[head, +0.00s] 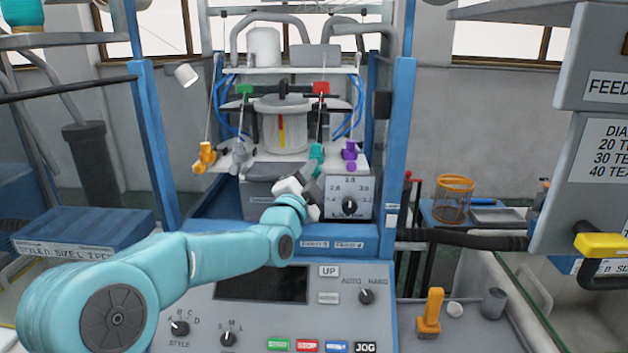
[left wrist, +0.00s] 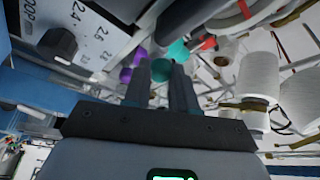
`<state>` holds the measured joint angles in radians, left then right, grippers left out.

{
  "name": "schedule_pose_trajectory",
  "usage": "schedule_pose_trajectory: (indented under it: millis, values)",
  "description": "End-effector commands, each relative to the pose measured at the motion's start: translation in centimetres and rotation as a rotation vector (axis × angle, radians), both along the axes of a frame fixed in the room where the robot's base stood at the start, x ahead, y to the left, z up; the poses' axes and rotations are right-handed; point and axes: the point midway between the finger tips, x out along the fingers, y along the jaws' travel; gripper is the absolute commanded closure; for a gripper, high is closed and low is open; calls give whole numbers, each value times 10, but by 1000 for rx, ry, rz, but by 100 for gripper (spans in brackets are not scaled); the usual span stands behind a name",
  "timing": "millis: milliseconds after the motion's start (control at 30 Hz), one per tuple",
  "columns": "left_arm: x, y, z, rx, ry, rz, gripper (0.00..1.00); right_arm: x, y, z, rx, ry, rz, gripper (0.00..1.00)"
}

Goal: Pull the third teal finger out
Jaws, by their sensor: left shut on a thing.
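The teal finger (head: 316,152) is third from the left in a row on the machine, after an orange finger (head: 205,154) and a grey finger (head: 238,155), with a purple finger (head: 350,152) to its right. My left gripper (head: 311,169) reaches up to the teal finger from below and is shut on it, hiding its lower part. In the left wrist view, the teal finger (left wrist: 177,50) shows at the tips of my left gripper (left wrist: 161,66), with the purple finger (left wrist: 140,57) close beside it. My right gripper is not in view.
A dial box (head: 349,190) stands just right of the left gripper. The control panel (head: 210,315) with knobs and buttons lies below my left arm. Blue posts (head: 399,140) flank the machine. White yarn cones (left wrist: 259,76) show in the left wrist view.

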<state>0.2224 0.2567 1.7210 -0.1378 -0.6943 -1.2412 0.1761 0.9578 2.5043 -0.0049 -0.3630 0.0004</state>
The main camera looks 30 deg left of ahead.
Motion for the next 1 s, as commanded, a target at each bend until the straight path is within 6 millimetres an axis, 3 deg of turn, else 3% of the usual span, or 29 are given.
schedule_pose_trajectory:
  millis: [133,167,233,533,667,1000]
  values:
    - [0,-1,-3,-1,9,-3,100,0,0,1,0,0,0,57]
    - [0,-1,-3,-1,9,-3,71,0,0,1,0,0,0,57]
    - [1,-1,-3,-1,9,-3,49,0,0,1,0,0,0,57]
    - [0,-1,-3,-1,7,-2,49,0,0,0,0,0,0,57]
    - [-12,-3,-6,-1,6,-2,49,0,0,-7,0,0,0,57]
    - [-94,-21,-25,0,3,-2,49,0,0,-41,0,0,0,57]
